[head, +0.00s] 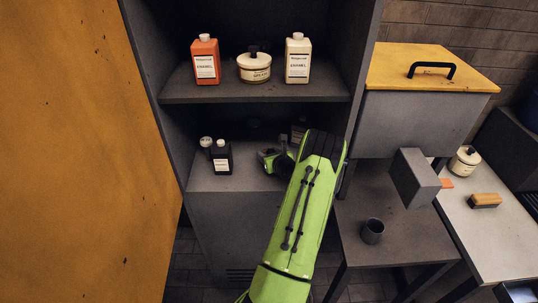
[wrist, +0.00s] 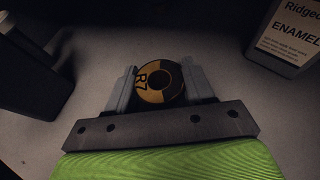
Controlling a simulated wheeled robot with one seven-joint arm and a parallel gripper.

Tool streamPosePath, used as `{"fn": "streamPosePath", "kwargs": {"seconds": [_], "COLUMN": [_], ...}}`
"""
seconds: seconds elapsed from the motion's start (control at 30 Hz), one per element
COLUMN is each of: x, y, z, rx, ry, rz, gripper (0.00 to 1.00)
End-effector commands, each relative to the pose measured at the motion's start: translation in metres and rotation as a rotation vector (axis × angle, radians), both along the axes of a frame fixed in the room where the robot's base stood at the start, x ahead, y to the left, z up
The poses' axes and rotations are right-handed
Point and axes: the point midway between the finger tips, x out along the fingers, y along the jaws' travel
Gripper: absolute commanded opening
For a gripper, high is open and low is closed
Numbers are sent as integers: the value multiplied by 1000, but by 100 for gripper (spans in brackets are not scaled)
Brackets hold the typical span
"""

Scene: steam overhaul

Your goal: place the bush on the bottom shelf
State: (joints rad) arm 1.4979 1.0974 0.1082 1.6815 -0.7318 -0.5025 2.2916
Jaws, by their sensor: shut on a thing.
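The bush (wrist: 159,82) is a short round ring with a dark centre hole, gold and black faces and the mark R7. In the wrist view it sits between the two grey fingers of my gripper (wrist: 160,88), which is shut on it. In the head view my gripper (head: 270,157) is inside the cabinet, low over the bottom shelf (head: 255,181). The bush cannot be made out there. The pale shelf surface (wrist: 95,70) lies close behind the bush in the wrist view; whether they touch cannot be told.
A black bottle (head: 221,158) and a white-capped container (head: 206,142) stand left of my gripper. A grey enamel bottle (wrist: 285,35) stands to its right. The upper shelf (head: 255,95) with bottles and a jar is above. The yellow door (head: 75,150) is at left.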

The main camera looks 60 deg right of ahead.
Motion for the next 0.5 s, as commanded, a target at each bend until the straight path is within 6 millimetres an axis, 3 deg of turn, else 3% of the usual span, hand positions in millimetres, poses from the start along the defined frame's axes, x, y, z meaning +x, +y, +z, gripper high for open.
{"fn": "streamPosePath", "kwargs": {"seconds": [0.03,0.07,0.2,0.5], "x": [0,0,0,0], "y": [0,0,0,0], "z": [-3,-2,-2,2], "rx": [-1,1,1,1], "ry": [-1,1,1,1], "rz": [0,0,0,0], "gripper": [12,57,78,78]}}
